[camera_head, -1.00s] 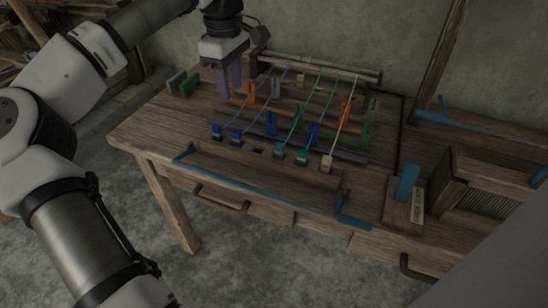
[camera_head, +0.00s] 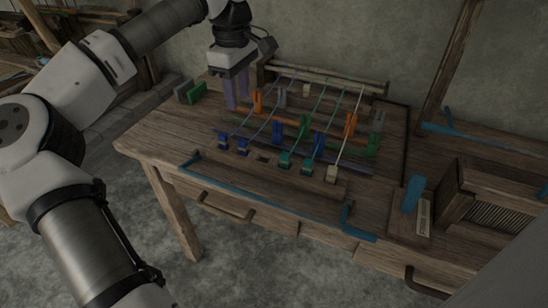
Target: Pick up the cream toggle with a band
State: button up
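A cream toggle (camera_head: 332,174) stands at the right end of the front row on the wooden loom table, with a pale cord running back from it. A smaller cream piece (camera_head: 306,90) is near the back roller. Both are too small to tell whether either bears a band. My gripper (camera_head: 237,98) points down over the left back part of the loom, left of an orange peg (camera_head: 257,102). Its two purple-grey fingers are apart with nothing seen between them. It is well to the left of and behind the front cream toggle.
Blue toggles (camera_head: 222,142) and teal toggles (camera_head: 286,160) share the front row, with taut cords behind. Orange, blue, green and grey pegs crowd the middle. A grey and green block pair (camera_head: 190,92) lies at left. A blue-topped block (camera_head: 413,194) and slatted box (camera_head: 490,200) are at right.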

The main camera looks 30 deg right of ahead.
aim_at(307, 87)
jog(key=i+l+z, duration=0.15)
jog(key=z, duration=0.3)
jog(key=i+z, duration=0.45)
jog(key=i+l+z, duration=0.1)
jog(key=z, duration=0.35)
jog(key=i+j, duration=0.05)
